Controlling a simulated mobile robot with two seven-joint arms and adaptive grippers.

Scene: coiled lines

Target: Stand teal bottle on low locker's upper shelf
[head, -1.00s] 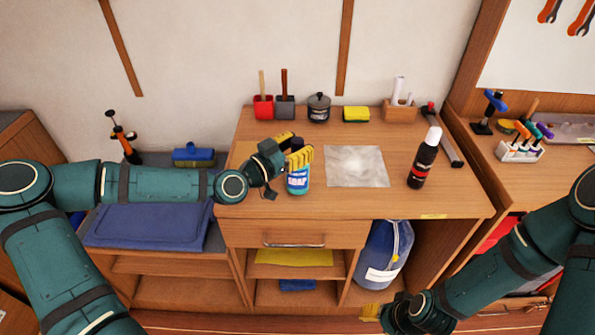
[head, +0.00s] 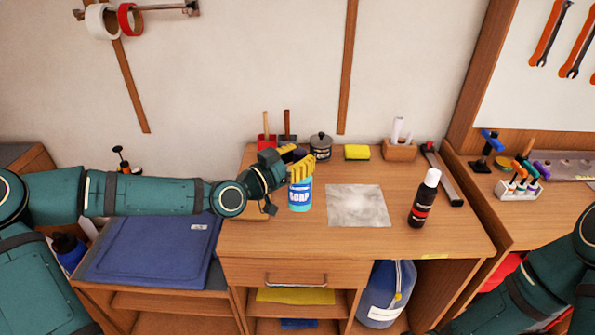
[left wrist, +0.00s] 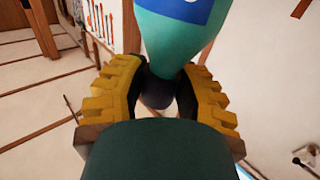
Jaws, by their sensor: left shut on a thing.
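The teal bottle (head: 300,196) has a blue label reading SOAP and is upright in the head view, above the workbench top. My left gripper (head: 300,168) is shut on its upper part, and its yellow fingers hide the neck and cap. In the left wrist view the bottle (left wrist: 178,35) sits between the two yellow-padded fingers (left wrist: 158,88), its dark cap toward the palm. A low wooden unit with open shelves (head: 165,298), perhaps the low locker, stands left of the workbench. My right gripper is out of view; only the arm shows at lower right.
The workbench (head: 270,238) bears a grey sheet (head: 358,206), a black bottle (head: 423,198), a yellow sponge (head: 357,152) and a pot (head: 321,146). Yellow cloth (head: 296,295) and a blue jug (head: 386,292) lie below the bench top.

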